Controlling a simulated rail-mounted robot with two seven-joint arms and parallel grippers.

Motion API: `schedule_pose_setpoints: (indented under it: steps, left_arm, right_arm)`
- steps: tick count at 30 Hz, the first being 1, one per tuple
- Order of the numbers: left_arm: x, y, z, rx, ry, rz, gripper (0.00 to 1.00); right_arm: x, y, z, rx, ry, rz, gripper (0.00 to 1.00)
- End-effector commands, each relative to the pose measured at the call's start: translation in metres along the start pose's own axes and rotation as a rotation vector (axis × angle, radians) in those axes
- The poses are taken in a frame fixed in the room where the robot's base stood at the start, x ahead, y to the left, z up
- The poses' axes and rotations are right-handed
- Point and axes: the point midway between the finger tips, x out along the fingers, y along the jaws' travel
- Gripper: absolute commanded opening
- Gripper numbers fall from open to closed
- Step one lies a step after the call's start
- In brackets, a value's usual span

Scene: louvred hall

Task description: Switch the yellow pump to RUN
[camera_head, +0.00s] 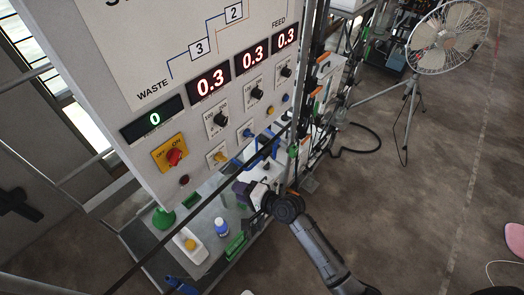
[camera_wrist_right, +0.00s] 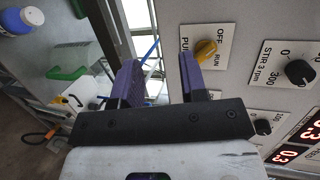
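The yellow pump switch (camera_head: 218,157) is a small yellow knob on a white plate, low on the grey panel. In the right wrist view the yellow knob (camera_wrist_right: 205,50) sits on a plate marked OFF and RUN; I cannot tell for sure which mark it points to. My right gripper (camera_head: 241,190) is below the panel's lower edge in the head view. In the right wrist view its two purple fingers (camera_wrist_right: 160,75) are apart with nothing between them. The knob lies just right of the right fingertip; I cannot tell whether they touch. My left gripper is not in view.
Nearby are a red knob on a yellow OFF/ON plate (camera_head: 171,154), blue knobs (camera_head: 248,133) and black dials (camera_head: 220,119). Red displays read 0.3. A bench (camera_head: 215,255) below holds a white-and-blue bottle (camera_head: 221,227) and a white jug (camera_head: 190,247). A fan (camera_head: 448,38) stands right.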

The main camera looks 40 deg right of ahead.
Motion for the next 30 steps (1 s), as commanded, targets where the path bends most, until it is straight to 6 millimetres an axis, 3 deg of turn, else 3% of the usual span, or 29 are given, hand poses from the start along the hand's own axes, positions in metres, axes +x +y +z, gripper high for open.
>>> schedule_pose_setpoints:
  steps: [3,6,12,20,30]
  left_arm:
    - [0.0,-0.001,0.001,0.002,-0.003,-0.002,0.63]
    - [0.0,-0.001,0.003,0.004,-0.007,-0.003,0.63]
    - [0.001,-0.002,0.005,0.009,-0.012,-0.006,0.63]
    - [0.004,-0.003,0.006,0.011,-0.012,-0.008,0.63]
    - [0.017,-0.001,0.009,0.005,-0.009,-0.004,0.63]
  right_arm:
    - [0.001,-0.013,-0.012,0.3,0.052,-0.135,0.39]
    - [-0.002,-0.026,-0.022,0.491,0.078,-0.232,0.39]
    - [-0.006,-0.035,-0.032,0.711,0.091,-0.32,0.39]
    - [0.002,-0.036,-0.033,0.781,0.079,-0.324,0.39]
    - [0.042,-0.046,-0.041,0.779,0.079,-0.325,0.39]
